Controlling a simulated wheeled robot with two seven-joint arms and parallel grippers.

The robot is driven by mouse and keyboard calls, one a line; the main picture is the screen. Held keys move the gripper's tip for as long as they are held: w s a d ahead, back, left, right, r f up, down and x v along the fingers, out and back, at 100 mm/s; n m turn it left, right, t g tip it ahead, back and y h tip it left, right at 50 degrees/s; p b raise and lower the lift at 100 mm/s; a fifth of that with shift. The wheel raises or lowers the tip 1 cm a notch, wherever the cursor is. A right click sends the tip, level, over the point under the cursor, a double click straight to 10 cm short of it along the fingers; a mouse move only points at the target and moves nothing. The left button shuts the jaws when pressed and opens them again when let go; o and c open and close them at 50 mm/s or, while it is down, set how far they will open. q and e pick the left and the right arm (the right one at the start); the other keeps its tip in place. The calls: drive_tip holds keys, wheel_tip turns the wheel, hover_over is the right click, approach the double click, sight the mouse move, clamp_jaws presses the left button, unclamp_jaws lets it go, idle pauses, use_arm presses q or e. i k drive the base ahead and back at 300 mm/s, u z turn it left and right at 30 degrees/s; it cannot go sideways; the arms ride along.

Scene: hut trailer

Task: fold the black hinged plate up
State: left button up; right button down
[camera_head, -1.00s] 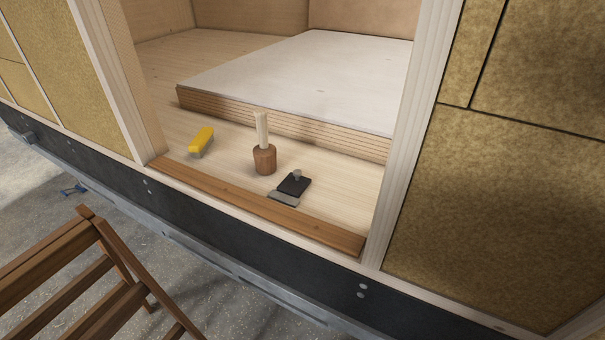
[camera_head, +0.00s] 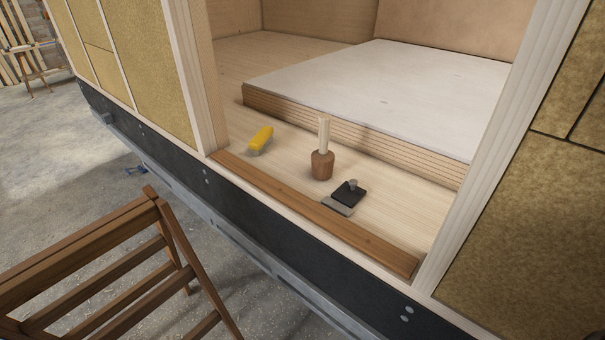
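A small black plate (camera_head: 352,194) with a grey knob (camera_head: 353,184) on top lies on the light wooden floor inside the doorway. A flat grey metal piece (camera_head: 337,207) shows along its front edge, toward the sill. The black plate looks flat; its hinge is too small to make out. Neither of my grippers is in view.
A wooden mallet (camera_head: 322,165) stands head down just left of the plate. A yellow-handled brush (camera_head: 261,139) lies farther left. A brown sill (camera_head: 310,213) and door posts (camera_head: 185,75) frame the opening. A white-topped slab (camera_head: 390,90) lies behind. A wooden ladder (camera_head: 95,270) stands at front left.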

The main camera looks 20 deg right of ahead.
sight(349, 194)
drive_tip(key=u, duration=0.15)
drive_tip(key=i, duration=0.7)
drive_tip(key=z, duration=0.9)
